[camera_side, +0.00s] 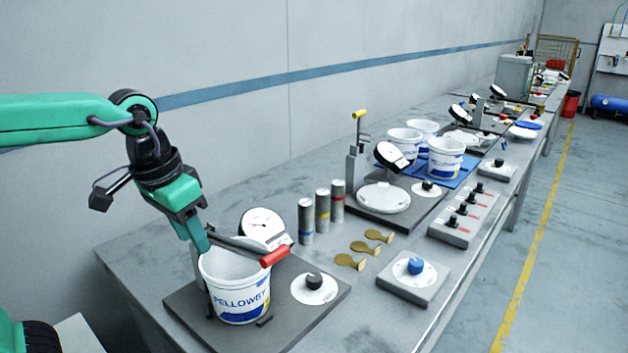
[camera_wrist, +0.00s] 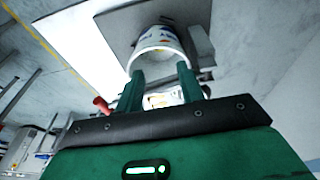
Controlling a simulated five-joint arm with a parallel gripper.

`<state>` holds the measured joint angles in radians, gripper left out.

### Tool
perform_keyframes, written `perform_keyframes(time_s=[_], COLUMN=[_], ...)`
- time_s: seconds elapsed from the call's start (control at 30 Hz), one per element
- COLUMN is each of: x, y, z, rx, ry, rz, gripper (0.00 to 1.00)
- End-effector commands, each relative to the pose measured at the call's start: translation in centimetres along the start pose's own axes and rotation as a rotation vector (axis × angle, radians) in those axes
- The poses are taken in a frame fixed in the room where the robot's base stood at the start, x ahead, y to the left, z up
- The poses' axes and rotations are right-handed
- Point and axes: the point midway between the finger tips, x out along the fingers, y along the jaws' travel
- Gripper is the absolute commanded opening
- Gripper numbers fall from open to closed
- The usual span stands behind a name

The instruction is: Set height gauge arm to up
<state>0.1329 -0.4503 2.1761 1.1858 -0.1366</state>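A lever arm with a red handle (camera_side: 275,256) lies nearly level across the top of a white PELLOWBY tub (camera_side: 236,290) on the near dark base plate. The red handle also shows in the wrist view (camera_wrist: 101,104), left of my fingers. My gripper (camera_side: 204,248) points down at the tub's left rim, close to the lever's left end; I cannot tell whether it touches. In the wrist view my gripper (camera_wrist: 161,78) has its two fingers apart with a gap between them, and the tub (camera_wrist: 158,48) lies beyond. The lever's pivot is partly hidden by my gripper.
A dial (camera_side: 262,226) stands behind the tub, and a black knob (camera_side: 314,282) is to its right. A second station has an upright yellow-handled lever (camera_side: 359,118). A blue knob (camera_side: 415,266) sits at the front.

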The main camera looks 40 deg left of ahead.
Motion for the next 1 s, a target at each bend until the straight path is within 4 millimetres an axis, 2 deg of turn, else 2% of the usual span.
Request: perform_keyframes(time_s=[0.6, 1.0], x=[2.0, 2.9], y=[-2.8, -3.6], z=[3.4, 4.5], rx=[0.005, 0.013], ry=[0.190, 0.265], rz=[-0.014, -0.029], gripper=[0.38, 0.38])
